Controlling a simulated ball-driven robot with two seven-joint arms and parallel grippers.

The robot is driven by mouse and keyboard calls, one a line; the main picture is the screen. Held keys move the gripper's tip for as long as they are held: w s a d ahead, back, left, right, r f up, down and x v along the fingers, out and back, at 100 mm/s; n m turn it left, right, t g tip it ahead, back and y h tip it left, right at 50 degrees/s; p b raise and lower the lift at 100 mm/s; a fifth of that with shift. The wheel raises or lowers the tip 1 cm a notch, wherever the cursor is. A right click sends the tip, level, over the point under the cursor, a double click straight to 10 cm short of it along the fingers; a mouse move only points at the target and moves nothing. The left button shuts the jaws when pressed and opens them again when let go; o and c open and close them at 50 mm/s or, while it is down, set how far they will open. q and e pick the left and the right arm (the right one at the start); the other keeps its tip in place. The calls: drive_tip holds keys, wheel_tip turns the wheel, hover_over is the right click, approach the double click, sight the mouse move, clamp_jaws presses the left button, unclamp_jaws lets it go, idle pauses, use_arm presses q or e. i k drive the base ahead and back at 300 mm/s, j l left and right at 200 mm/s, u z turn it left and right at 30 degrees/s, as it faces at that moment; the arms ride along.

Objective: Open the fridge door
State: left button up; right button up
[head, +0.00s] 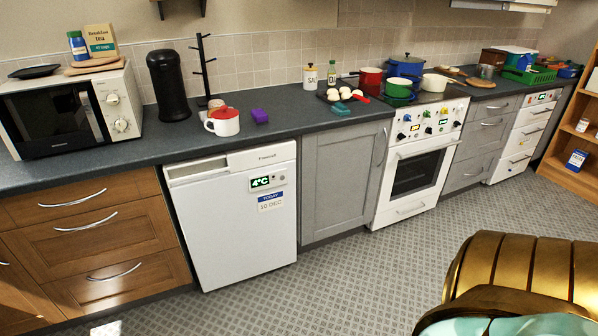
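The white fridge (235,222) stands under the dark worktop, left of the middle in the head view. Its door looks shut, with the front flush under the top panel. A handle recess (197,170) runs along the top left of the front. A small display (266,182) reads 4°C, and a date label (271,201) sits below it. Neither of my grippers can be seen in this view.
Wooden drawers (95,240) stand left of the fridge, a grey cupboard (342,180) and white oven (415,175) right of it. The patterned floor (330,285) before the fridge is clear.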

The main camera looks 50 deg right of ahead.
sight(238, 224)
drive_tip(key=z, duration=1.15)
